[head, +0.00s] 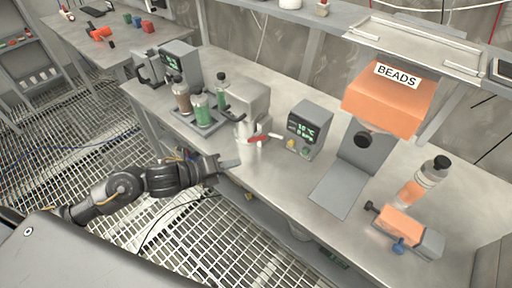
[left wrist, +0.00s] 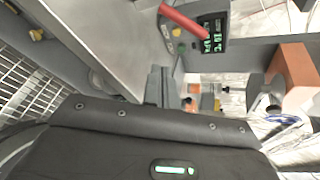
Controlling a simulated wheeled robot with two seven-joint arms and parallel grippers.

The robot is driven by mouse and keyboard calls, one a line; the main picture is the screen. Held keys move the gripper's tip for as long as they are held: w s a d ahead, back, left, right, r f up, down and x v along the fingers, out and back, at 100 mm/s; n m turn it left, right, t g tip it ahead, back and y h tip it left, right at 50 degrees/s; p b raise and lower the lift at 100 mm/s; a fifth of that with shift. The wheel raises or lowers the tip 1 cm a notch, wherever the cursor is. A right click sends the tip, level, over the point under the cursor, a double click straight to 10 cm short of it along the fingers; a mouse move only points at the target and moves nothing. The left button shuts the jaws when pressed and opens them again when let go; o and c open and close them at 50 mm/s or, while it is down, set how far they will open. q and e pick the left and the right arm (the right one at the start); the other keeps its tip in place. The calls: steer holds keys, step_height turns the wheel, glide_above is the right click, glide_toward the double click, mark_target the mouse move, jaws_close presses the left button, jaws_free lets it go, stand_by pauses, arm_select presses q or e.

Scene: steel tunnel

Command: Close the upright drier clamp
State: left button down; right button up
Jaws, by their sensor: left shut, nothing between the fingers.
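A red lever (head: 258,138) sticks out from a pale upright cylinder (head: 246,148) in front of a grey block (head: 247,103) near the bench's front edge. This looks like the upright drier clamp; I cannot tell how far its lever is swung. The red lever also shows in the left wrist view (left wrist: 184,22), beyond my fingers. My left gripper (head: 236,160) is shut and empty, just in front of and slightly below the lever, apart from it. My right gripper is not in view.
A grey display box (head: 309,128) stands right of the lever. Several capped bottles (head: 202,109) stand on a tray to the left. An orange BEADS box (head: 390,103), an orange bottle (head: 422,182) and an orange block (head: 401,221) are further right. The grated floor is open.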

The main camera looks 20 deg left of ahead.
arm_select(q)
steer(key=w+d+m, duration=0.1)
steer(key=w+d, duration=0.1)
steer(key=w+d+f+m+p, duration=0.1)
steer(key=w+d, duration=0.1)
steer(key=w+d+m+h+p, duration=0.1)
steer(key=d, duration=0.2)
steer(key=shift+w+f+m+g, duration=0.2)
steer(key=shift+w+m+g, duration=0.2)
steer(key=shift+w+a+r+p, duration=0.6)
steer(key=shift+r+p, duration=0.2)
steer(key=shift+p, duration=0.15)
steer(key=shift+w+a+r+p, duration=0.35)
steer(key=shift+a+r, duration=0.1)
steer(key=shift+a, duration=0.1)
